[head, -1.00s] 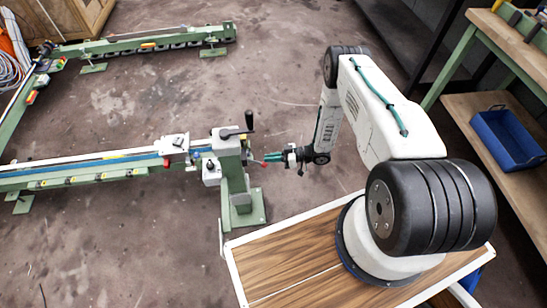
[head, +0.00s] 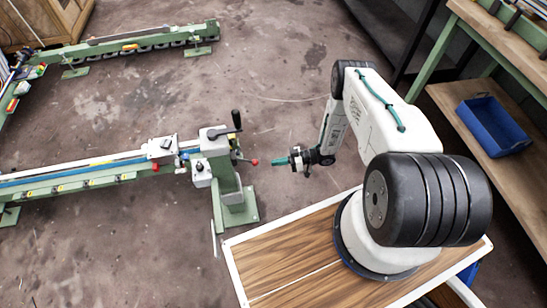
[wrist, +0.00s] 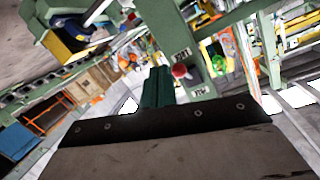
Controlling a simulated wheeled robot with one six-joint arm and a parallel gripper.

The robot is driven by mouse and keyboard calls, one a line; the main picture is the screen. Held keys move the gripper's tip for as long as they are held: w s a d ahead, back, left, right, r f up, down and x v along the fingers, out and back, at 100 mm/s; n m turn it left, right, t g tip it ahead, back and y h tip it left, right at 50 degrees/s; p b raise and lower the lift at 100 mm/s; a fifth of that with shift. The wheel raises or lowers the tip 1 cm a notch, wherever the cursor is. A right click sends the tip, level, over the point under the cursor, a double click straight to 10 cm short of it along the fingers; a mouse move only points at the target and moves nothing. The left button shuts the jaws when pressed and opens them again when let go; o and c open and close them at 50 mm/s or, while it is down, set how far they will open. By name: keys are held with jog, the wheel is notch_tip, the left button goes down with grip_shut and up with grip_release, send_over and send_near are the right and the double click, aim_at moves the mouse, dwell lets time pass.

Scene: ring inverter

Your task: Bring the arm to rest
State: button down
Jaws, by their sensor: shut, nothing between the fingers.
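My gripper (head: 277,163) is at the end of my folded arm, in the middle of the head view. Its green fingers point left and are shut with nothing between them. The fingertips are apart from the green machine (head: 217,165), a little right of its red-knobbed lever (head: 254,162). In the wrist view the shut green fingers (wrist: 157,88) stand upright at the centre, with the lever's red knob (wrist: 179,71) beside their tips.
The machine's long green rail (head: 80,180) runs off to the left. A second green rail (head: 145,42) lies at the back left. A wooden bench with a blue bin (head: 492,127) stands at the right. The floor between machine and bench is clear behind my arm.

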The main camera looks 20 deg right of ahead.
jog(key=shift+d+f, duration=0.15)
jog(key=shift+w+d, duration=0.15)
dwell(0.4)
